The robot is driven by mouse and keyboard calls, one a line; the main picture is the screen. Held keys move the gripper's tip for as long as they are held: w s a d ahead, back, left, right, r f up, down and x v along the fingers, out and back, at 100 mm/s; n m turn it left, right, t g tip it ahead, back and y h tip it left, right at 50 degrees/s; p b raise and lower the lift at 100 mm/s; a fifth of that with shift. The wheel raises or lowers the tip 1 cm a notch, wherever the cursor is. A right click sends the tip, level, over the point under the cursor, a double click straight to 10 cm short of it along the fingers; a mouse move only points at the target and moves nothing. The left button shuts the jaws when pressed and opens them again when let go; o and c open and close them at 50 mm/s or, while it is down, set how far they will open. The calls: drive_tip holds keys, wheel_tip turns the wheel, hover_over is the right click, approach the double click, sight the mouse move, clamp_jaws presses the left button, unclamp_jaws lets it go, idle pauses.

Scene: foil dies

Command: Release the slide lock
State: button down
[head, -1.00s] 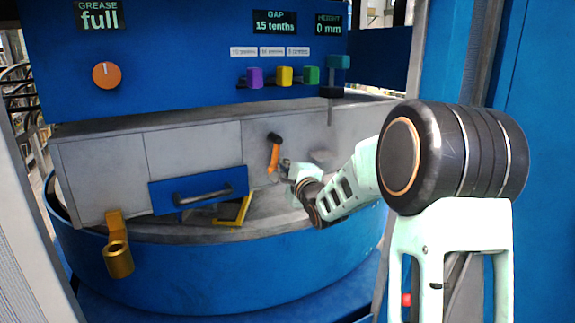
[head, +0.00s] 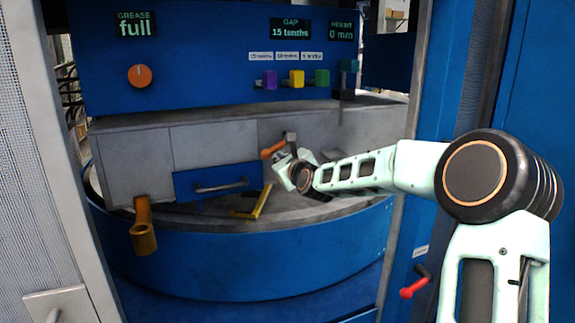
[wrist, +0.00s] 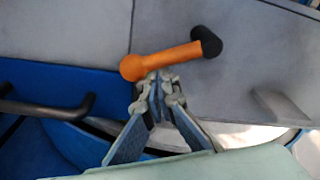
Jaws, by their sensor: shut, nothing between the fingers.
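An orange lever (head: 272,150) with a dark pivot end sits on the grey front panel, above and right of the blue drawer. It looks like the slide lock. It points left and slightly down from its pivot; in the wrist view the lever (wrist: 165,60) runs from an orange round end at left to a black end at upper right. My gripper (head: 282,164) is shut and empty, just below the lever. In the wrist view the closed fingertips (wrist: 158,80) are at the lever's lower edge near its orange end; I cannot tell whether they touch.
The blue drawer (head: 195,190) with a dark bar handle is left of my gripper. A yellow frame piece (head: 262,202) lies below it on the round blue base (head: 250,255). A brass lever (head: 143,238) hangs at left. A red-ended handle (head: 412,291) is at lower right.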

drive_tip(key=shift+s+a+r+m+y+b, duration=0.1)
drive_tip(key=shift+a+r+m+y+b, duration=0.1)
drive_tip(key=shift+r+m+b, duration=0.25)
drive_tip(key=shift+a+r+m+y+b, duration=0.15)
drive_tip(key=shift+a+m+b, duration=0.1)
drive_tip(key=shift+m, duration=0.35)
drive_tip(key=shift+s+a+r+m+y+b, duration=0.1)
drive_tip(key=shift+a+r+m+b, duration=0.1)
drive_tip(key=shift+r+m+b, duration=0.25)
drive_tip(key=shift+f, duration=0.1)
drive_tip(key=f+b, duration=0.2)
drive_tip(key=w+f+b, duration=0.1)
drive_tip(key=f, duration=0.1)
drive_tip(key=shift+d+f+b, duration=0.2)
drive_tip(key=shift+f+b, duration=0.05)
drive_tip(key=shift+b, duration=0.1)
drive_tip(key=b+v, duration=0.2)
drive_tip(key=v, duration=0.8)
drive_tip(key=shift+r, duration=0.4)
